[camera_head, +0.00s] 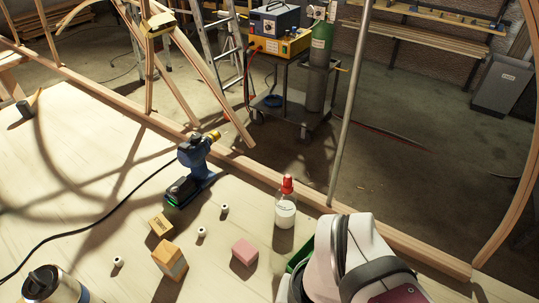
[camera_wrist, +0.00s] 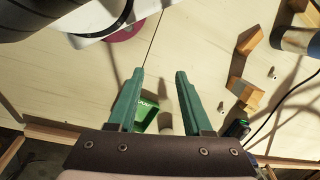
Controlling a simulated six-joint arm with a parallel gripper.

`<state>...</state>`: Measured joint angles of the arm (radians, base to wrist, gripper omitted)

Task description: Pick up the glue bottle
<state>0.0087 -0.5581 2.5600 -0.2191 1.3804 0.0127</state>
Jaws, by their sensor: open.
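The glue bottle (camera_head: 285,212), a white-filled bottle with a red cap, stands upright on the pale wooden tabletop in the head view, left of my arm. My gripper (camera_wrist: 163,73) shows in the wrist view with its two green fingers apart. A blurred pale shape lies between them; I cannot tell whether it is the bottle or a shadow. Nothing is visibly held. In the head view my fingers are hidden behind my own arm.
A pink block (camera_head: 244,252), wooden blocks (camera_head: 170,259) and small white cylinders stand left of the bottle. A blue drill (camera_head: 196,160) with a cable is behind them. A green object (camera_head: 300,252) is partly hidden by my arm. A wooden rail (camera_head: 265,174) edges the table.

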